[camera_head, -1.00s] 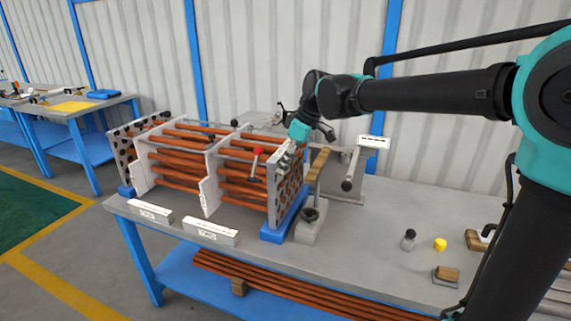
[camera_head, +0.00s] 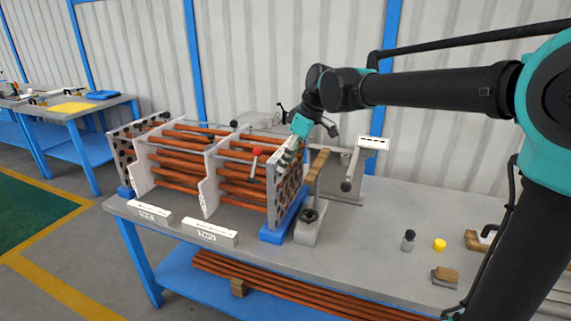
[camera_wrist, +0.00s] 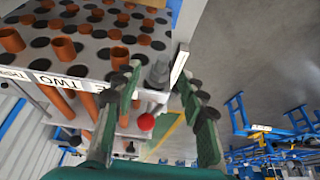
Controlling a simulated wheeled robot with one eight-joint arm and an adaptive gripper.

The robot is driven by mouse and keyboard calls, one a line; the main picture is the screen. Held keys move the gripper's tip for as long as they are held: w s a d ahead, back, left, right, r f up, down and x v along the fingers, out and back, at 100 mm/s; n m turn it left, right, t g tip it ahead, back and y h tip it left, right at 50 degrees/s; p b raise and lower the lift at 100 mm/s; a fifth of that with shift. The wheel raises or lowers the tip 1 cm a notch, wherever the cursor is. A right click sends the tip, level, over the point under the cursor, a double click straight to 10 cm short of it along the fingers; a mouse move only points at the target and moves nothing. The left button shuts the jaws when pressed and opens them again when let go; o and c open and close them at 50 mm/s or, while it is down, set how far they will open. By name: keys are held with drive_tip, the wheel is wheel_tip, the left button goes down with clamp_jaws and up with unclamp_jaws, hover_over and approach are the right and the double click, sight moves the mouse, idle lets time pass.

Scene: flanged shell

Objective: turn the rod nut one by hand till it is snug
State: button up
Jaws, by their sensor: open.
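The flanged shell's end plate (camera_head: 287,194) stands upright at the right end of a tube bundle on the bench. In the wrist view the plate (camera_wrist: 88,62) fills the upper left, with dark holes and a few copper tubes standing out. A grey rod nut (camera_wrist: 158,73) sits at the plate's corner, beside a white tag I cannot read. My gripper (camera_head: 283,160) is at the plate's upper edge. In the wrist view my gripper (camera_wrist: 158,82) has its two fingers spread apart, one on each side of the grey nut. I cannot tell whether either finger touches it.
A red-knobbed lever (camera_head: 256,152) stands by the plate and shows between my fingers in the wrist view (camera_wrist: 146,121). A wooden-handled tool (camera_head: 318,165) stands in a grey holder close right. A yellow cap (camera_head: 440,244) and small bottle (camera_head: 408,240) lie farther right on open bench (camera_head: 375,215).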

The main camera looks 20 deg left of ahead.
drive_tip(key=v, duration=1)
drive_tip(key=shift+r, duration=0.15)
drive_tip(key=shift+s+d, duration=0.1)
